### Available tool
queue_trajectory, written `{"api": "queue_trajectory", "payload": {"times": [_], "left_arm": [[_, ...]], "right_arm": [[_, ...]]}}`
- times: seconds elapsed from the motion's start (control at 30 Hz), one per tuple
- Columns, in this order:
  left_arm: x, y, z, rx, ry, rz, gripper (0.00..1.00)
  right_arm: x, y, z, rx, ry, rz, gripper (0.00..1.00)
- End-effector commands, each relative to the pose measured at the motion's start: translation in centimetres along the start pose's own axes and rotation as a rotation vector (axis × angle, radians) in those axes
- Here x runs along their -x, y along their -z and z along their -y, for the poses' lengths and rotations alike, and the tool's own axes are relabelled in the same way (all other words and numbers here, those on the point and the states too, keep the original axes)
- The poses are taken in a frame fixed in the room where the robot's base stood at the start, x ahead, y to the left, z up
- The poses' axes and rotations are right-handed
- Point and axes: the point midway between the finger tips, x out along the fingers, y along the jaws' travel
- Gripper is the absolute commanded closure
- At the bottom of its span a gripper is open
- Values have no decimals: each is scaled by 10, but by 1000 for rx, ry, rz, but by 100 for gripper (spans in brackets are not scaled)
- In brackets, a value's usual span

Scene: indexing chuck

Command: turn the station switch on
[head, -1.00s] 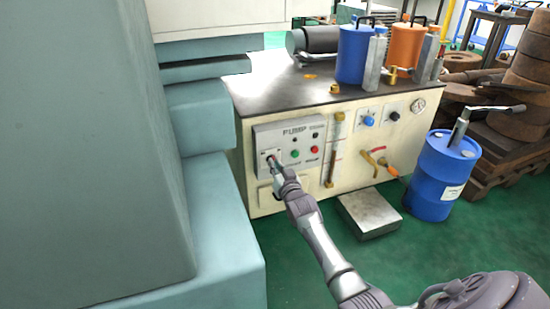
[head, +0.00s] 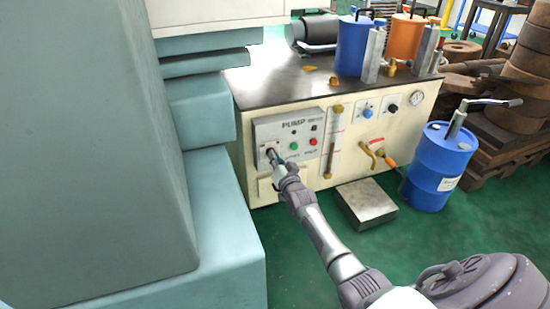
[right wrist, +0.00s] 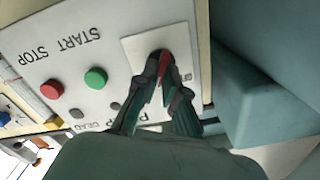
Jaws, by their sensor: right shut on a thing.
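The white PUMP panel (head: 301,127) is on the left of the front of a cream cabinet. The station switch sits on a pale plate (right wrist: 134,50) at one end of this panel, mostly hidden by my fingers. My right gripper (head: 272,157) reaches the plate. In the right wrist view, its dark fingers (right wrist: 164,66) are shut on the switch, with a bit of red showing between them. I cannot tell which way the switch is turned. My left gripper is not in view.
A green button (right wrist: 96,78) and a red button (right wrist: 52,90) lie beside the switch plate. A large teal machine body (head: 90,150) stands close on the left. A blue drum (head: 440,170) and a metal block (head: 366,204) stand on the green floor to the right.

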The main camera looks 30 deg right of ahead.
Motion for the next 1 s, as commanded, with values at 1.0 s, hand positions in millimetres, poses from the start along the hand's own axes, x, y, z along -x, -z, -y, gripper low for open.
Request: {"api": "queue_trajectory", "payload": {"times": [1.0], "left_arm": [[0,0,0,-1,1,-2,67]], "right_arm": [[62,-1,-1,-2,-1,2,66]]}}
